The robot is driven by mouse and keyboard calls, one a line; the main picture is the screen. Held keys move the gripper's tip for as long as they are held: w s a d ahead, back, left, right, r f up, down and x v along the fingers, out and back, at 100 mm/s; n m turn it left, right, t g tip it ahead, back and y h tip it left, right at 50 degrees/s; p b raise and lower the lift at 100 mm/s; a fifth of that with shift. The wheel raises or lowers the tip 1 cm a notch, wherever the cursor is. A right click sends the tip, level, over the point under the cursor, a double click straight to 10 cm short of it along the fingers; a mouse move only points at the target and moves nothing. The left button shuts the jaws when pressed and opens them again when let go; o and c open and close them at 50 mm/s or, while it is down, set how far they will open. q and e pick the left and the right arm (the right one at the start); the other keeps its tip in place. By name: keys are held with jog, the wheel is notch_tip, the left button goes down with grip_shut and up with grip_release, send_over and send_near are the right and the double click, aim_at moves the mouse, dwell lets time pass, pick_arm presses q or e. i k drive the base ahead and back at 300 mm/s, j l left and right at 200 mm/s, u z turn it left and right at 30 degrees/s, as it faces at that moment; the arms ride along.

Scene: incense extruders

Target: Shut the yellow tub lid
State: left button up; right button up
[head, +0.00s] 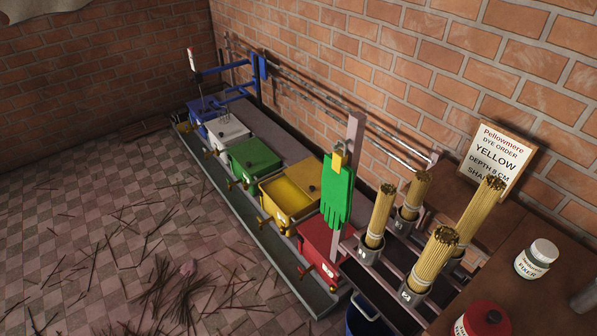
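The yellow tub (272,208) stands in the row of tubs along the brick wall, between the green tub (255,163) and the red tub (318,243). Its top looks partly open: a darker yellow hollow shows on the near left side. The yellow lid (303,176) seems to lie toward the back right, with a small dark knob. Its exact tilt is hard to tell. Neither of my grippers is in view.
A green glove (338,190) hangs from a post beside the yellow tub. Bundled sticks (380,216) stand in metal holders at right. A blue frame (230,85) stands over the far tubs. Scattered sticks (185,290) litter the tiled floor. A gutter (245,227) runs before the tubs.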

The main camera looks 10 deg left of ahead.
aim_at(307, 174)
jog(key=i+j, duration=0.1)
jog(key=j, duration=0.45)
jog(key=i+j+z, duration=0.15)
jog(key=i+j, duration=0.75)
jog(key=j, duration=0.1)
